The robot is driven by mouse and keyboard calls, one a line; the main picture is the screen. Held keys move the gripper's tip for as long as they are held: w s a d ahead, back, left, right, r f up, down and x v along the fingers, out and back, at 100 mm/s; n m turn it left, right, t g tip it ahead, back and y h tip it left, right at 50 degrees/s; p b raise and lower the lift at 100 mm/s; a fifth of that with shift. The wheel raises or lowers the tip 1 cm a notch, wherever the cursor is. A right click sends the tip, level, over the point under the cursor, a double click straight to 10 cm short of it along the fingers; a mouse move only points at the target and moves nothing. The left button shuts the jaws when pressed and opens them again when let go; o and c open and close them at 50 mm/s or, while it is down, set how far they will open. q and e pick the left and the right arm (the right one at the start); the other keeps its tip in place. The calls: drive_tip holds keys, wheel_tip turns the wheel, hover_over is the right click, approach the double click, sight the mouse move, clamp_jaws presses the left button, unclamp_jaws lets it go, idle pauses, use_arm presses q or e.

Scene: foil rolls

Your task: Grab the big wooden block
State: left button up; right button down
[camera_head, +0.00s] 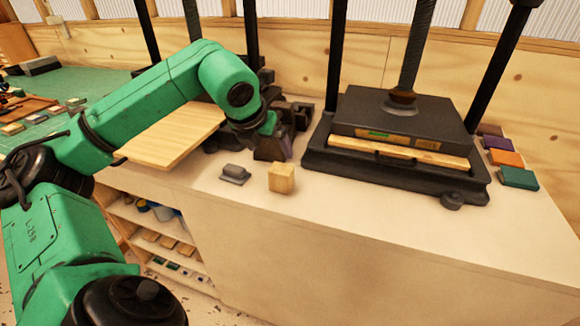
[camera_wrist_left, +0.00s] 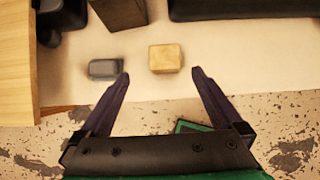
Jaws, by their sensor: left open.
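A light wooden block (camera_head: 281,178) sits on the white bench top near its front edge. In the left wrist view the wooden block (camera_wrist_left: 165,58) lies ahead of the fingertips and between their lines, apart from both. My right gripper is not in view.
A small grey object (camera_head: 235,174) lies just left of the block. A black press (camera_head: 395,140) stands to the right, with coloured pieces (camera_head: 505,158) beyond it. A wooden board (camera_head: 170,138) lies to the left. The front bench top is mostly clear.

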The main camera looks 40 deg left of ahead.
sight(281, 169)
use_arm(q)
drive_tip(key=f, duration=0.1)
drive_tip(key=w+f+p, duration=0.1)
drive_tip(key=f, duration=0.3)
drive_tip(key=shift+w+a+f+p, duration=0.1)
drive_tip(key=shift+w+p, duration=0.2)
drive_tip(key=shift+p, duration=0.1)
drive_tip(key=p+x, duration=0.1)
drive_tip(key=x, duration=0.2)
drive_tip(key=p+x, duration=0.1)
drive_tip(key=x, duration=0.2)
drive_tip(key=shift+w+f, duration=0.2)
drive_tip(key=shift+w, duration=0.2)
drive_tip(key=shift+f, duration=0.15)
drive_tip(key=c, duration=1.4)
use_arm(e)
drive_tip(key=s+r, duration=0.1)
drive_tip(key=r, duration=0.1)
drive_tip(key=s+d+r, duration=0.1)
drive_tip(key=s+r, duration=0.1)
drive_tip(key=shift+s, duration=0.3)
